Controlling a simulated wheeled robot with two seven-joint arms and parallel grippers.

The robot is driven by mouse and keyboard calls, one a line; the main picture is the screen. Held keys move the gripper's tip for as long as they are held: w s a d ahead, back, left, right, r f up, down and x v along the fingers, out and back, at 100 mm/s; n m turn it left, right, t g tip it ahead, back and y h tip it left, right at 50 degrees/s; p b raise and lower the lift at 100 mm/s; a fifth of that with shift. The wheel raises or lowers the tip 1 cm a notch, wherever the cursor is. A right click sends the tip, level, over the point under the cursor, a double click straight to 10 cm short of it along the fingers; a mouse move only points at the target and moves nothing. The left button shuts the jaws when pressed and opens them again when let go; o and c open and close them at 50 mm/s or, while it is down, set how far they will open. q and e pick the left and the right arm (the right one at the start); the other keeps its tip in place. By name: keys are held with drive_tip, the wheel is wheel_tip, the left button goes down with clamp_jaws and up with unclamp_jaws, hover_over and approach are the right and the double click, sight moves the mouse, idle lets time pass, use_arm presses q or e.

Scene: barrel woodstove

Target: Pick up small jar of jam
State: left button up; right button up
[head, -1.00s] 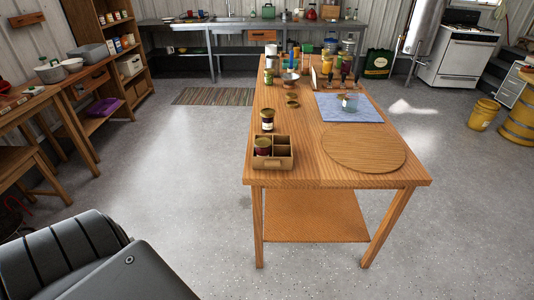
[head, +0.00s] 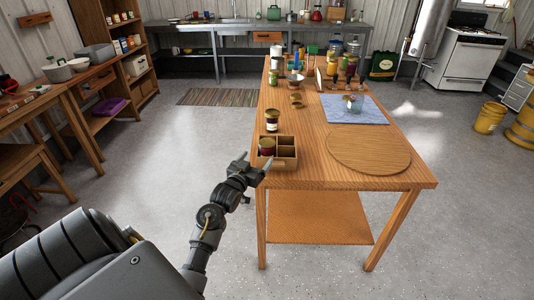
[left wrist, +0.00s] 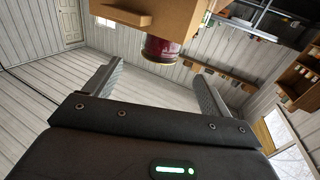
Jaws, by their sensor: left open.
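A small jar of dark red jam (head: 266,146) with a brownish lid stands in the left part of a divided wooden box (head: 284,164) at the table's near left corner. A similar jar (head: 272,120) stands on the table just behind the box. My left gripper (head: 256,162) is open and empty, at the box's front left side, close to the boxed jar. In the left wrist view a red jam jar (left wrist: 160,48) sticks out past the box edge, ahead of and between the spread fingers (left wrist: 158,74), apart from them. My right gripper is not in view.
The wooden table (head: 350,177) carries a round wooden board (head: 368,152) and a blue cloth (head: 352,110) with a glass jar on it. Loose lids (head: 296,101), a bowl and several jars stand farther back. The floor left of the table is clear.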

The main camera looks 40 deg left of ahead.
sight(267, 143)
use_arm(q)
drive_tip(key=x, duration=0.5)
drive_tip(key=shift+w+p, duration=0.3)
drive_tip(key=shift+p+x, duration=0.4)
drive_tip(key=shift+x, duration=2)
drive_tip(key=shift+a, duration=0.1)
drive_tip(key=shift+s, duration=0.1)
drive_tip(key=shift+c, duration=0.4)
drive_tip(key=c, duration=1.2)
drive_tip(key=shift+c, duration=0.3)
